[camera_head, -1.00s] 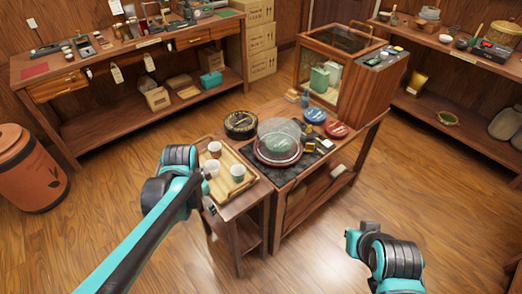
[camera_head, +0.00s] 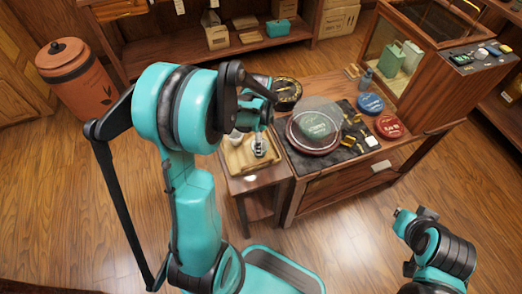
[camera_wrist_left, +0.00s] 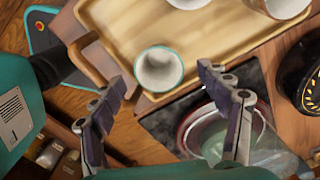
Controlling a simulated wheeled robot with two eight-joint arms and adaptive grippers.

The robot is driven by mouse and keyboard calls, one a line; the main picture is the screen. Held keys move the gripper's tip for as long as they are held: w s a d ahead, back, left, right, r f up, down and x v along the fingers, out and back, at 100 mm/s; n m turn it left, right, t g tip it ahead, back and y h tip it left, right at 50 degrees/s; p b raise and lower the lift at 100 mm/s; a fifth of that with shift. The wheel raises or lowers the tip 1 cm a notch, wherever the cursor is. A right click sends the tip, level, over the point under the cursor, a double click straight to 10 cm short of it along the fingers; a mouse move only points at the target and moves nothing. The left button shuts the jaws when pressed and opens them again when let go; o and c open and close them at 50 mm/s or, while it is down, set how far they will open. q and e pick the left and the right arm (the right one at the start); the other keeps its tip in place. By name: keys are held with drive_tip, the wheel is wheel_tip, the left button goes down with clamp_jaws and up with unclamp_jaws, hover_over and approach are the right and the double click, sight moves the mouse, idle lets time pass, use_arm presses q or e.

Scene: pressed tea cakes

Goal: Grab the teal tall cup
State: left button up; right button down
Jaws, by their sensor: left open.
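A pale cup with a teal rim (camera_wrist_left: 160,68) stands on the wooden tray (camera_wrist_left: 235,40), near its edge, in the left wrist view. I look down into its pale inside. My left gripper (camera_wrist_left: 165,95) is open and empty, with its fingers apart and the cup's mouth showing beyond the gap between them.
Two other cups stand on the tray, a pale one (camera_wrist_left: 188,3) and another (camera_wrist_left: 282,7). Right of the tray, a glass dome (camera_head: 317,121) covers a tea cake on a red-rimmed plate, beside a dark round tin (camera_head: 287,92). A wooden glass-fronted cabinet (camera_head: 415,55) stands behind.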

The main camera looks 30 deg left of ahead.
sight(265, 145)
use_arm(q)
wheel_tip(265, 145, down, 4)
drive_tip(key=shift+d+f+b, duration=0.1)
drive_tip(key=shift+b, duration=0.7)
drive_tip(key=shift+c, duration=0.9)
drive_tip(key=c, duration=1.1)
